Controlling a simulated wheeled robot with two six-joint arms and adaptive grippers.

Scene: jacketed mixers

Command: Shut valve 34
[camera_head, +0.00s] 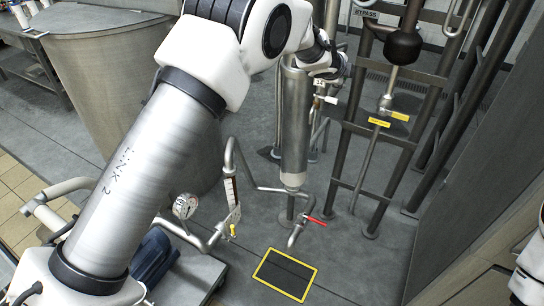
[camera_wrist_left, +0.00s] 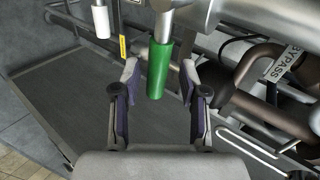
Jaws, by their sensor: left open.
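In the left wrist view, my left gripper (camera_wrist_left: 159,82) is open. A green cylindrical handle (camera_wrist_left: 159,68) hangs from a metal stem between its fingertips, with a gap to each finger. I cannot read a valve number on it, so I cannot tell whether it belongs to valve 34. A valve with a red lever (camera_head: 316,221) sits low on a pipe below a steel cylinder (camera_head: 294,125). My right gripper is not in view.
A BYPASS label (camera_wrist_left: 283,64) hangs on dark piping to the right of my left gripper. A white handle (camera_wrist_left: 101,22) and a yellow tag (camera_wrist_left: 123,47) are to its left. A pressure gauge (camera_head: 185,206) and a yellow-edged floor plate (camera_head: 285,274) lie lower down.

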